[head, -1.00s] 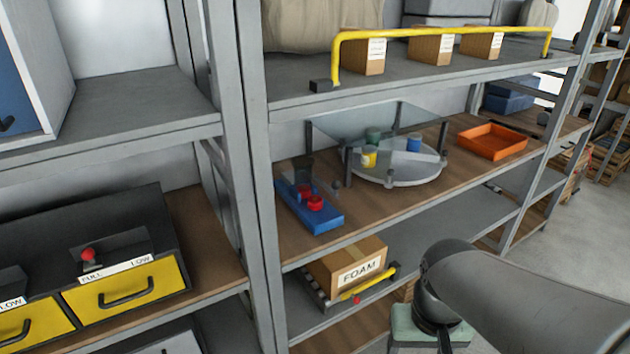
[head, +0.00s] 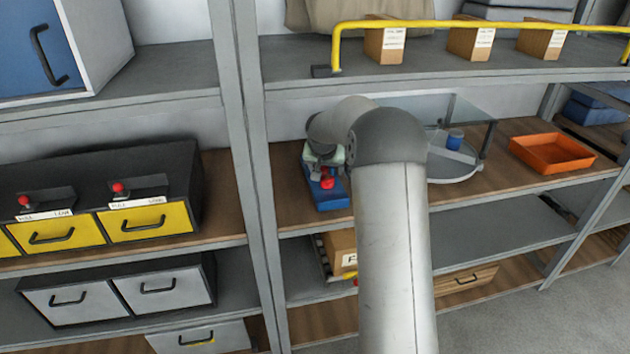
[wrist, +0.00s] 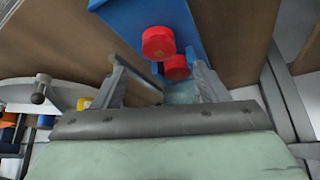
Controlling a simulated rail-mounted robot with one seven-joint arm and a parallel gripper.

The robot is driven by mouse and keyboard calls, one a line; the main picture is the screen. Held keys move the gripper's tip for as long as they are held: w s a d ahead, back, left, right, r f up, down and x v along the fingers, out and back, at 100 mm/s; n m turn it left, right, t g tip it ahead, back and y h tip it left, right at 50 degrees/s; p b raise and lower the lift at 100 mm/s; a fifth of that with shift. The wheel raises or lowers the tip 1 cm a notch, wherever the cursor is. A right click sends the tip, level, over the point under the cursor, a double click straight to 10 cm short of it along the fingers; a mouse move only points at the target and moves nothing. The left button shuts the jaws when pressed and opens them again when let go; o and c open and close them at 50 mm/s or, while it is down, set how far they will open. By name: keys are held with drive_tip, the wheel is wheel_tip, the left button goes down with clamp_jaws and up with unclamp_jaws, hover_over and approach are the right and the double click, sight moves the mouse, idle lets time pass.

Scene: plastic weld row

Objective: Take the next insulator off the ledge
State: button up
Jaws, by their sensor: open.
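Two red round pieces stand close together on a blue block on the wooden shelf, one (wrist: 158,42) farther out and one (wrist: 177,67) nearer my gripper in the wrist view. I cannot tell for sure whether they are the insulators. The blue block (wrist: 118,12) shows in the head view (head: 331,201) too, with red (head: 327,183) on it. My gripper (wrist: 162,85) is open, its fingers spread on either side of the nearer red piece's line. Nothing is clearly held. I cannot tell whether the fingers touch anything. In the head view my arm hides much of the block's surroundings.
A round grey turntable (head: 462,168) with a blue pot (head: 455,140) and a clear guard stands right of the block. An orange tray (head: 552,153) lies farther right. A shelf with a yellow rail (head: 480,24) runs above, and a grey upright (head: 245,130) stands left.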

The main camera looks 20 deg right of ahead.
sight(327, 178)
drive_tip(key=p+x, duration=0.1)
drive_tip(key=x, duration=0.4)
drive_tip(key=shift+d+f+p, duration=0.1)
drive_tip(key=shift+f+p, duration=0.25)
drive_tip(key=shift+f, duration=0.1)
drive_tip(key=c, duration=1.1)
